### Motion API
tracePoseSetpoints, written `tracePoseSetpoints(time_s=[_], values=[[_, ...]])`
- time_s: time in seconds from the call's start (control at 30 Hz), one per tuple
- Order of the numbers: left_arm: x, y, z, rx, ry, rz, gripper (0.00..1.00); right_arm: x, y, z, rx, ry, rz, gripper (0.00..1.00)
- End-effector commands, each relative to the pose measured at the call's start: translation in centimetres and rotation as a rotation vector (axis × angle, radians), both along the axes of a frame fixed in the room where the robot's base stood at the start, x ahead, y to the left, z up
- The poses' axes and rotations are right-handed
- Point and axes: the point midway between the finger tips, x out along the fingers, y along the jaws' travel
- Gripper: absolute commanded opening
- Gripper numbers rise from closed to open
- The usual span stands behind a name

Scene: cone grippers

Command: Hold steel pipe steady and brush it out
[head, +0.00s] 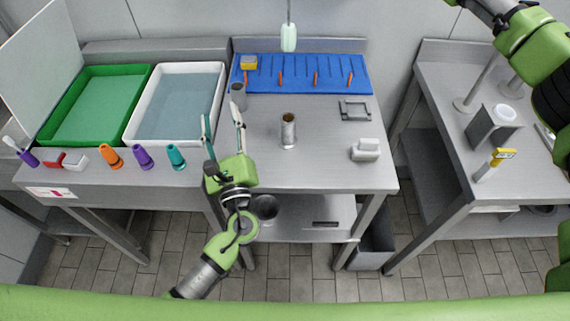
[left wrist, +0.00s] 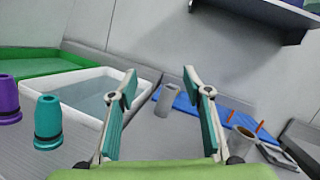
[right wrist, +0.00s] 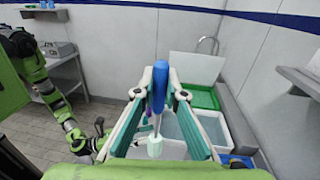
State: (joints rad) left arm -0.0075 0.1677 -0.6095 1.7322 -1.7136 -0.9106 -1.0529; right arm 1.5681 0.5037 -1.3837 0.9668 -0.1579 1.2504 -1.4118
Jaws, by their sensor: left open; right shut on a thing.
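A steel pipe (head: 288,132) stands upright on the metal table, with brown grime inside its mouth. It also shows at the right of the left wrist view (left wrist: 240,145). My left gripper (head: 222,120) is open and empty, left of the pipe and apart from it; its spread fingers (left wrist: 160,82) show in the left wrist view. My right gripper (right wrist: 160,95) is shut on the blue handle of a brush (right wrist: 154,147) with a pale green head. The brush head (head: 289,38) hangs above the back of the table in the head view; my right gripper is outside that view.
A grey cylinder (head: 238,92) stands behind my left gripper. A blue mat (head: 300,85) with orange pegs lies at the back. A white basin (head: 132,133), a green tray (head: 50,132) and coloured cones (head: 142,157) are left. A grey-white block (head: 366,151) sits right of the pipe.

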Motion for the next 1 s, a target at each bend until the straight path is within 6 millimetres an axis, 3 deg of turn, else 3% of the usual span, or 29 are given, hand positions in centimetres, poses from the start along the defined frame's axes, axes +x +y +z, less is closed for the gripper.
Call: tracePoseSetpoints(time_s=[0.03,0.2,0.4,0.53,0.67,1.0], values=[[-1.3,-2.5,-1.3,0.046,0.049,-0.029,0.45,0.0,0.0,0.0,0.000,0.000,0.000,0.00],[-4.4,-9.4,-4.9,0.216,0.195,-0.146,0.45,0.0,0.0,0.0,0.000,0.000,0.000,0.00],[-6.6,-13.9,-7.2,0.333,0.278,-0.251,0.45,0.0,0.0,0.0,0.000,0.000,0.000,0.00],[-6.8,-15.0,-7.6,0.360,0.291,-0.275,0.45,0.0,0.0,0.0,0.000,0.000,0.000,0.00],[-5.5,-15.1,-7.7,0.364,0.292,-0.276,0.45,0.0,0.0,0.0,0.000,0.000,0.000,0.00],[0.9,-15.4,-7.6,0.362,0.292,-0.275,0.45,0.0,0.0,0.0,0.000,0.000,0.000,0.00]])
